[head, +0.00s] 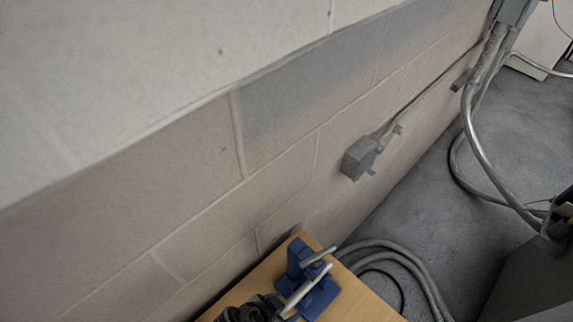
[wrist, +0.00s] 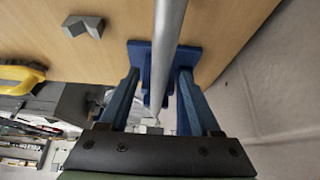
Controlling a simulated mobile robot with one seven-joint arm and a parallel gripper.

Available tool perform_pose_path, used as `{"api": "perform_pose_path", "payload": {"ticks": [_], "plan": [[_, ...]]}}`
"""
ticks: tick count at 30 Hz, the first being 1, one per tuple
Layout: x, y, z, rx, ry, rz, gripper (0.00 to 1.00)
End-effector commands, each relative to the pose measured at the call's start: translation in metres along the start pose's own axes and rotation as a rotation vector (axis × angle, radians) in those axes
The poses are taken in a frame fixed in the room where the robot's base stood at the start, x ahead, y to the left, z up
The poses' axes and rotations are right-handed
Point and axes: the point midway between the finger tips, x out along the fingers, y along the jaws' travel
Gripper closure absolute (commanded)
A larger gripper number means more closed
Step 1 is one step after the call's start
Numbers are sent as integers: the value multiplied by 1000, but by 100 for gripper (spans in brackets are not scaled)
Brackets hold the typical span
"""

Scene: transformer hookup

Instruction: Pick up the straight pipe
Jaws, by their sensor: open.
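The straight pipe (wrist: 168,40) is a smooth light-grey tube running lengthwise down the middle of the wrist view. It lies over a blue holder (wrist: 190,58) on the wooden table. My gripper (wrist: 157,152) shows as a dark bolted plate at the bottom, with blue pieces reaching up on both sides of the pipe. I cannot tell whether any of them touch it. In the head view, my dark gripper (head: 256,308) is low at the bottom edge, beside the blue holder (head: 318,300). Two pale bars cross there, and I cannot clearly tell pipe from fingers. My gripper is open.
A small grey angled piece (wrist: 83,26) and a yellow object (wrist: 22,79) are on the left in the wrist view. The wooden table (head: 362,300) stands near a block wall (head: 200,170). Thick grey cables (head: 420,268) and a grey wall box (head: 358,158) are beyond it.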

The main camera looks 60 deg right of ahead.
Motion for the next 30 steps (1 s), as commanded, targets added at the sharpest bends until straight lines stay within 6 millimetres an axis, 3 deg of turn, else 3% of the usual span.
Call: {"api": "perform_pose_path", "payload": {"ticks": [3,14,30], "plan": [[0,0,0,1,0,-1,36],[0,0,0,0,0,-1,100],[-2,-1,-1,1,1,-2,100]]}}
